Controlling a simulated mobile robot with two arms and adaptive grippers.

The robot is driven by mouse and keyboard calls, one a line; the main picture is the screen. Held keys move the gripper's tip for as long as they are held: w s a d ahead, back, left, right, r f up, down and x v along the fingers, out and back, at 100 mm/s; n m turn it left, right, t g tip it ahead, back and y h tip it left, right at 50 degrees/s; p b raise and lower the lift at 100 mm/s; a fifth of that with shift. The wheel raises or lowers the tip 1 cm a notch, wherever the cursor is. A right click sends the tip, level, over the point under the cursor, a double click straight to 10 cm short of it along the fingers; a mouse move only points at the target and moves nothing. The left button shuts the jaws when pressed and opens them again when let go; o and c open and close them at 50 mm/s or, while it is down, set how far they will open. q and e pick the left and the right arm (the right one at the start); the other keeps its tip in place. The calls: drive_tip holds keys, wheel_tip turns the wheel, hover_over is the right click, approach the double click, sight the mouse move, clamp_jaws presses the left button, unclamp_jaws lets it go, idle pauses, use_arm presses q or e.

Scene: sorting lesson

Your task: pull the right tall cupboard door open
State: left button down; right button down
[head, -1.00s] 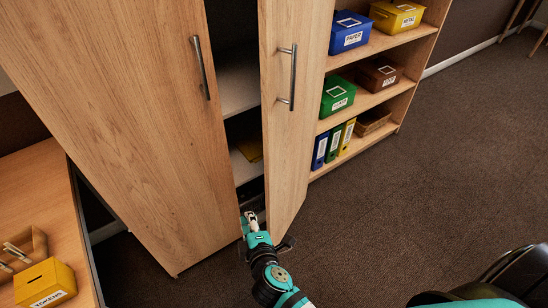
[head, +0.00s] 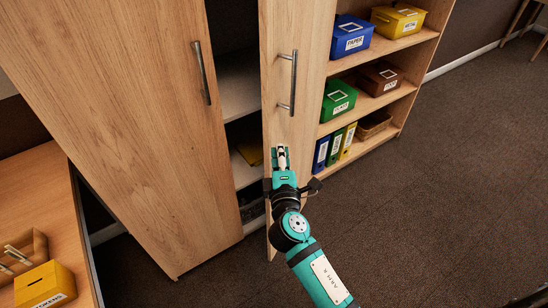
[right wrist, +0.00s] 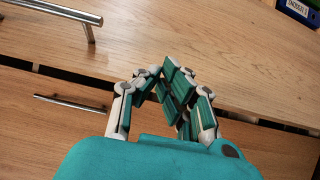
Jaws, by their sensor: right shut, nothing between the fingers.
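The right tall cupboard door (head: 312,70) stands ajar, with a dark gap between it and the left door (head: 120,120). Its upright metal bar handle (head: 287,82) is on its front face and also shows close up at the upper left of the right wrist view (right wrist: 50,9). My right gripper (head: 282,153) is in front of this door, a little below the handle and apart from it. Its fingers (right wrist: 161,68) are shut and empty. My left gripper is not in view.
The left door has its own handle (head: 202,72). Open shelves to the right hold a blue box (head: 352,37), a yellow box (head: 399,20), a green box (head: 338,98) and binders. A desk with a yellow tokens box (head: 45,286) stands at the left. The carpet (head: 440,200) is clear.

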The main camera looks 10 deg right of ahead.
drive_tip(key=shift+s+d+r, duration=0.1)
drive_tip(key=shift+s+d, duration=0.5)
drive_tip(key=shift+d, duration=0.35)
drive_tip(key=shift+s+d, duration=0.2)
drive_tip(key=shift+d, duration=0.05)
idle(1.1)
